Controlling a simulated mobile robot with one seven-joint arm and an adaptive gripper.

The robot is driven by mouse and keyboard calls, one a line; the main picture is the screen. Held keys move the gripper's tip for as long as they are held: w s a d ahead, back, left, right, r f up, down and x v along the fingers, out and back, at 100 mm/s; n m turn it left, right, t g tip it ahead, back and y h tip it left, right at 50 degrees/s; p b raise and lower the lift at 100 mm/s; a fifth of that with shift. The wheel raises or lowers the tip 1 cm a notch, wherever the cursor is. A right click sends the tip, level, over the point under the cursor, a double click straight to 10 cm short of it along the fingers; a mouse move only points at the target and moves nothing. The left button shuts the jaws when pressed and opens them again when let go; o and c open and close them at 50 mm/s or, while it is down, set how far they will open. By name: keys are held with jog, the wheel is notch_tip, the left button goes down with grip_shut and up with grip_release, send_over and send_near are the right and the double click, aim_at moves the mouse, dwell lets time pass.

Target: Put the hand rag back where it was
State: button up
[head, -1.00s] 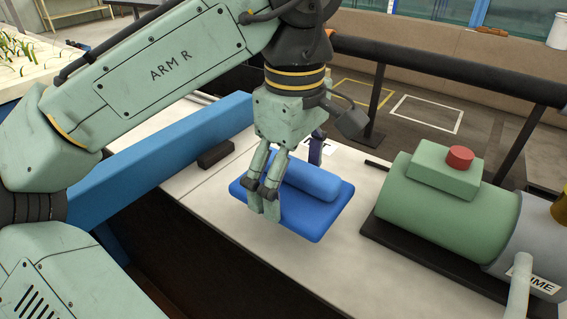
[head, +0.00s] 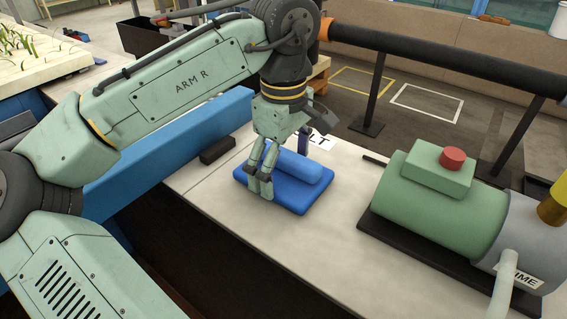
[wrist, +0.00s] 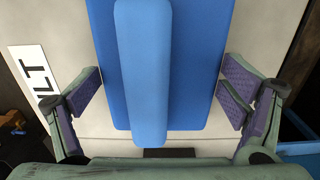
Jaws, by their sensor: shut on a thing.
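The hand rag (head: 298,194) is a blue flat pad with a lighter blue roll along its top. It lies level at the pale bench top in the head view; I cannot tell whether it touches the bench. My gripper (head: 260,188) points down over its left part and is shut on it. In the wrist view the rag (wrist: 205,60) runs between the two spread finger pads, with the roll (wrist: 145,75) along the middle. The far finger's contact is hidden in the head view.
A green pump motor (head: 435,205) with a red button stands on a dark base to the right. A blue beam (head: 170,150) and a small black block (head: 217,150) lie to the left. A white lettered label (head: 322,140) is behind the rag. Bench (head: 335,235) in front is clear.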

aim_at(284, 157)
jog(key=shift+f, duration=0.2)
jog(key=o, duration=0.7)
jog(key=shift+r, duration=0.15)
notch_tip(284, 157, up, 12)
jog(key=shift+r, duration=0.1)
